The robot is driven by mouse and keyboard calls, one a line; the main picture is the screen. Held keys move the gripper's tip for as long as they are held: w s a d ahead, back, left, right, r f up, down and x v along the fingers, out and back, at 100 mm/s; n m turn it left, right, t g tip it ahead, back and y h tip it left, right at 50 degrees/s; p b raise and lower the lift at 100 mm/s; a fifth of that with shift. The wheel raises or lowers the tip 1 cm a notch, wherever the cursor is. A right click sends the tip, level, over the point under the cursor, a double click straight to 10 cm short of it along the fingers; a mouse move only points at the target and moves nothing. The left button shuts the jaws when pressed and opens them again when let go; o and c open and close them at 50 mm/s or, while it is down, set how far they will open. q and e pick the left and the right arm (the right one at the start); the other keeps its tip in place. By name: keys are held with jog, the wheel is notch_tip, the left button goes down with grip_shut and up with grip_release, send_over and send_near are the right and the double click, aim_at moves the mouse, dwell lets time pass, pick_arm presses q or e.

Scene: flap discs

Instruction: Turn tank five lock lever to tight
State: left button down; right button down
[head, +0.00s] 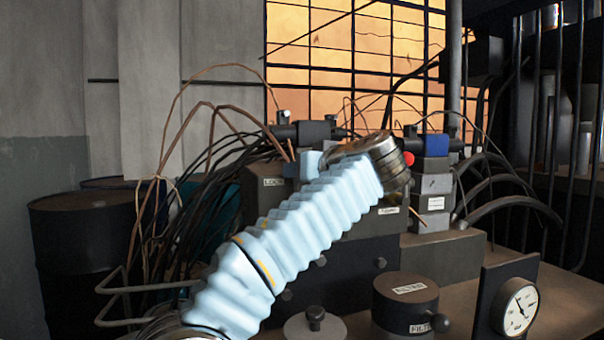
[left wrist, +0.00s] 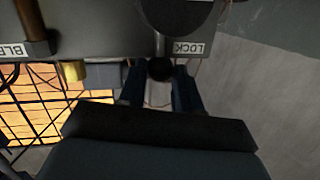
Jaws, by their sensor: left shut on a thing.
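My left arm reaches up from the lower left in the head view and hides the middle of the dark valve block. In the left wrist view my left gripper (left wrist: 160,88) has its two dark blue fingers on either side of a lever with a round black knob (left wrist: 160,69), and is shut on it. The lever's stem hangs from a grey block beside a label reading LOCK (left wrist: 188,48), seen upside down. A LOCK label (head: 272,182) also shows in the head view. No tank number or tight mark can be read. My right gripper is not in view.
A dark lidded canister (head: 405,302) and a pressure gauge (head: 515,307) stand at the front right. Brown and black cables (head: 200,165) crowd the left of the block. Dark drums (head: 80,245) stand at the far left. A brass fitting (left wrist: 72,72) is near the gripper.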

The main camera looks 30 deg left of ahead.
pick_arm(q)
jog(key=shift+w+d+m, duration=0.25)
jog(key=shift+w+m, duration=0.05)
jog(key=shift+m, duration=0.1)
dwell(0.3)
jog(key=c, duration=0.8)
grip_release()
jog(key=shift+d, duration=0.1)
jog(key=v, duration=1.3)
jog(key=shift+s+d+f, duration=0.1)
jog(key=shift+s+d, duration=0.1)
jog(key=shift+d, duration=0.1)
